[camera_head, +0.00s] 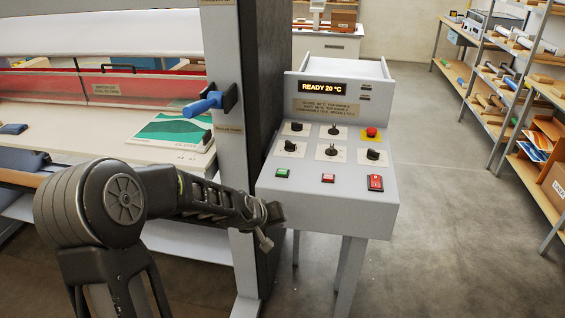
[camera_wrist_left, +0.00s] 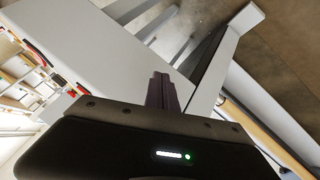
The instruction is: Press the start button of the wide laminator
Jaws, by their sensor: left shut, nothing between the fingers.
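The wide laminator (camera_head: 228,100) stands on the left with its grey end post and a blue-handled lever. Its control console (camera_head: 320,213) has a sloped panel with a lit display (camera_head: 322,87) reading "READY 20 °C". A green button (camera_head: 282,173) sits at the panel's lower left, a small red button (camera_head: 328,178) to its right, and a red rocker switch (camera_head: 375,183) at the lower right. My left gripper (camera_head: 268,238) is shut and empty, low beside the console's left front corner, below the green button. The left wrist view shows its closed fingers (camera_wrist_left: 160,92) near the console's pale side. My right gripper is out of view.
A red emergency stop (camera_head: 371,132) and several black knobs (camera_head: 331,152) sit higher on the panel. A printed sheet (camera_head: 172,131) lies on the laminator's bed. Shelves (camera_head: 520,100) stand at the right, with clear floor (camera_head: 440,220) between them and the console.

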